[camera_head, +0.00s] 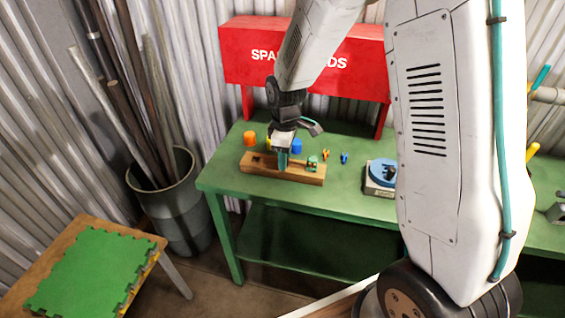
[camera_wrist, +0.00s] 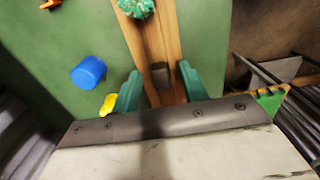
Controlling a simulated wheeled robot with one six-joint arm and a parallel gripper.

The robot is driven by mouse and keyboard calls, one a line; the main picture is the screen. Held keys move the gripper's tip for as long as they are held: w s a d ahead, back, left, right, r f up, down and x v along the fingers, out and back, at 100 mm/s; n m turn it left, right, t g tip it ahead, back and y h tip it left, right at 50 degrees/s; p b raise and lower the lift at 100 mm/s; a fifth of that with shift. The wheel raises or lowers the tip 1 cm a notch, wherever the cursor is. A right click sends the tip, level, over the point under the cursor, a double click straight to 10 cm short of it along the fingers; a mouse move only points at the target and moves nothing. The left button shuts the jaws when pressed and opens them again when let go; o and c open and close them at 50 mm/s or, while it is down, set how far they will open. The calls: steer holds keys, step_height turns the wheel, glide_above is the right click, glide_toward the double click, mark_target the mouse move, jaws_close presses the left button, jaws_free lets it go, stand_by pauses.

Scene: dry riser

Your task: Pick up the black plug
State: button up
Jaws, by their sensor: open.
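A small dark plug (camera_wrist: 160,75) stands in the wooden block (camera_wrist: 158,35) in the wrist view. My gripper (camera_wrist: 161,72) is open, with one teal finger on each side of the plug and a gap to each. In the head view my gripper (camera_head: 283,160) points down over the wooden block (camera_head: 302,176) on the green table (camera_head: 345,197); I cannot make out the plug there. A green ridged knob (camera_head: 312,163) sits on the block's right part; it also shows at the top of the wrist view (camera_wrist: 135,8).
Orange (camera_head: 249,138) and blue (camera_head: 297,145) cylinders stand behind the block, with a yellow piece (camera_wrist: 108,104) near one finger. A box with a blue disc (camera_head: 381,172) stands to the right. A red cabinet (camera_head: 240,62) rises behind. The table's front edge is close to the block.

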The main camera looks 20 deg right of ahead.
jaws_close()
steer(key=shift+r, duration=0.15)
